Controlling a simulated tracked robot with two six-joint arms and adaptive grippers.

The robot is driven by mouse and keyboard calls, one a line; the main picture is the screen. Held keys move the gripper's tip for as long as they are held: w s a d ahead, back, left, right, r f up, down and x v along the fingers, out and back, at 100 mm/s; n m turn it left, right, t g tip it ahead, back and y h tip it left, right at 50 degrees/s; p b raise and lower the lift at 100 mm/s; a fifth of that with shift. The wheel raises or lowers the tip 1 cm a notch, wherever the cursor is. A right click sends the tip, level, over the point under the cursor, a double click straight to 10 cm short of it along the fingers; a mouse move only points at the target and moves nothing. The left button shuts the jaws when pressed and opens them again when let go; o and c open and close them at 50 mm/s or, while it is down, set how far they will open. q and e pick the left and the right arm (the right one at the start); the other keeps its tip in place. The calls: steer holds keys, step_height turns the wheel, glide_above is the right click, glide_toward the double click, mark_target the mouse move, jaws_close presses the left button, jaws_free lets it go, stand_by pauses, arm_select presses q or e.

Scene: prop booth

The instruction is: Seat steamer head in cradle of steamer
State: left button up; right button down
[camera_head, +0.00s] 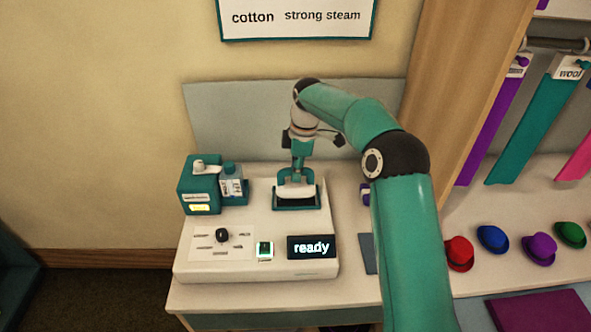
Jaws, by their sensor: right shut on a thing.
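The steamer (190,258) is a pale console on the table. Its display (311,247) reads "ready". A dark cradle with a teal rim (297,205) is at the back right of its top. The white steamer head (295,189) with a teal handle is at the cradle, over its opening. I cannot tell whether it rests fully in it. My right gripper (298,160) comes down from above and is shut on the steamer head; its fingertips are partly hidden and small. My left gripper is out of view.
A teal water unit with a bottle (231,182) stands on the console's back left. A knob (222,235) and a lit switch (264,249) are in front. Several small hats stand on the right, under hanging ribbons (530,120). A wall sign (295,16) reads "cotton strong steam".

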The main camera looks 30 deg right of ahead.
steer(key=shift+f, duration=0.2)
stand_by(0.4)
steer(key=shift+f+b, duration=0.45)
steer(key=shift+f, duration=0.05)
steer(key=shift+f, duration=0.35)
steer(key=shift+f, duration=0.35)
steer(key=shift+b, duration=0.3)
stand_by(0.3)
steer(key=c, duration=1)
jaws_free()
steer(key=shift+f, duration=0.1)
steer(key=r, duration=0.8)
steer(key=d+r, duration=0.1)
steer(key=r, duration=0.2)
steer(key=shift+s+d+r, duration=0.1)
steer(key=shift+s+r, duration=0.25)
steer(key=shift+r, duration=0.05)
